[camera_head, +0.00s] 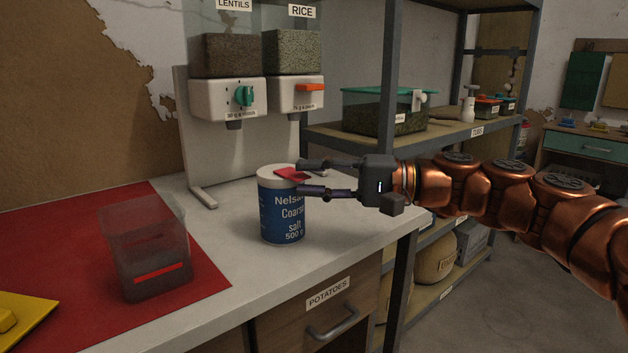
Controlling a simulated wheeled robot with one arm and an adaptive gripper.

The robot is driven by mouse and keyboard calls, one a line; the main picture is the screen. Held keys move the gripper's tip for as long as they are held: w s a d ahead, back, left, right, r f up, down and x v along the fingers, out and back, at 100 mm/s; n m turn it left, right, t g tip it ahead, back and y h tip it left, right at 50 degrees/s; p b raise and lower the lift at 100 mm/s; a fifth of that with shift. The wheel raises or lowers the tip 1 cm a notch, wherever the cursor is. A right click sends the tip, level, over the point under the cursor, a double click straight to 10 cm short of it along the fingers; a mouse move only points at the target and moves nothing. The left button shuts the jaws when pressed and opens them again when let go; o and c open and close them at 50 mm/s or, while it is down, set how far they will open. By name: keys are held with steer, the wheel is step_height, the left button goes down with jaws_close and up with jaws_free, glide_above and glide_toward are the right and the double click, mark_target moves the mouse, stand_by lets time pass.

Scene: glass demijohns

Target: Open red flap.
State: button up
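A blue salt canister (281,215) with a white top stands upright near the counter's front edge. The red flap (291,174) is on its top, at the right side. I cannot tell whether the flap lies flat or is slightly lifted. My gripper (301,177) reaches in from the right, level with the canister's top. Its two dark fingers are apart, one behind the flap and one in front of it at the rim. Nothing is visibly clamped between them. I cannot tell whether a fingertip touches the flap or canister.
A dispenser (228,98) with lentils and rice stands behind the canister. A clear container (146,250) with a red line sits on a red mat (62,222) at left. Metal shelves (393,285) stand behind my arm. White counter (228,262) is clear around the canister's left and front.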

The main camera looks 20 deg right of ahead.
steer(key=shift+c, duration=0.2)
jaws_close()
steer(key=shift+r+p, duration=0.2)
steer(key=shift+p, duration=0.2)
